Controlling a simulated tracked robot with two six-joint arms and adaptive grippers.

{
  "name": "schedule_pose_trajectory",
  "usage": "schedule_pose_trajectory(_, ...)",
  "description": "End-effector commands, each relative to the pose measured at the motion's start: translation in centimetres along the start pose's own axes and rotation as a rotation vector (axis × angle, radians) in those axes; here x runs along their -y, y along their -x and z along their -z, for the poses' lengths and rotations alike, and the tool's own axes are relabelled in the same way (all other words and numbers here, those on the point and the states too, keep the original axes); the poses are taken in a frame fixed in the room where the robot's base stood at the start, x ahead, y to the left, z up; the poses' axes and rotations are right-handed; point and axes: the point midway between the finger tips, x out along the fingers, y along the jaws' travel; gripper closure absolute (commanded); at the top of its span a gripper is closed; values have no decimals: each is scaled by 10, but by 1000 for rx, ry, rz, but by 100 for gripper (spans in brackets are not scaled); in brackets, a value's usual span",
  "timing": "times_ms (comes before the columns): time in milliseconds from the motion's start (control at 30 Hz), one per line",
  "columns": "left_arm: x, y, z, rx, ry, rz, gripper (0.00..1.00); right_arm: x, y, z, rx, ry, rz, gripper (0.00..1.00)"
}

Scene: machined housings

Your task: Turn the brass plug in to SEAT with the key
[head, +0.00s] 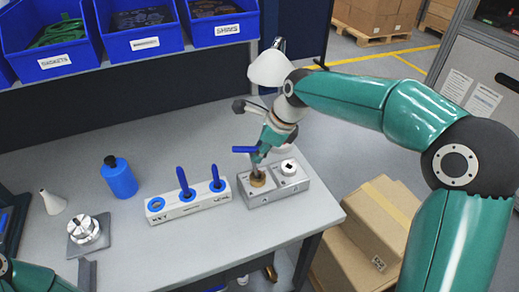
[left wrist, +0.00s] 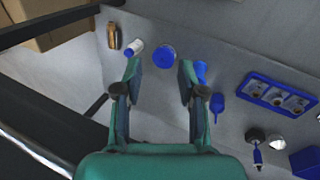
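The grey metal housing (head: 272,196) stands on the bench near its right end in the head view. The brass plug (head: 258,180) sits in its left port. My right gripper (head: 264,150) is above the plug and appears shut on a key with a blue handle (head: 243,149). The key's shaft points down to the plug; I cannot tell how deep it sits, and the gripper partly hides it. The SEAT mark is not readable. My left gripper (left wrist: 160,85) is open and empty in the left wrist view; its fingers are outside the head view.
A white rack (head: 188,207) left of the housing holds two blue-handled tools; its left hole is empty. A blue bottle (head: 119,178), a white cone (head: 52,202) and a round metal part on a plate (head: 84,230) stand farther left. Blue bins (head: 140,40) line the back. Cardboard boxes (head: 368,235) stand right.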

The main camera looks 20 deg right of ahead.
Motion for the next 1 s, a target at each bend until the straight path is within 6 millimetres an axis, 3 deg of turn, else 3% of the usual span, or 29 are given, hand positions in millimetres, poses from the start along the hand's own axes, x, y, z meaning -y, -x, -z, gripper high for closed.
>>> schedule_pose_trajectory(33, 0, 0, 0, 0, 0, 0, 60, 0, 0, 0, 0, 0, 0, 88)
schedule_pose_trajectory(100, 0, 0, 0, 0, 0, 0, 60, 0, 0, 0, 0, 0, 0, 100)
schedule_pose_trajectory(367, 0, -1, 0, 0, 0, 0, 60, 0, 0, 0, -2, -16, 7, 100)
schedule_pose_trajectory(700, 3, -8, 0, 0, 0, 0, 60, 0, 0, 0, -31, -214, 90, 100)
schedule_pose_trajectory(1000, 3, -8, 0, 0, 0, 0, 60, 0, 0, -1, -31, -227, 95, 100)
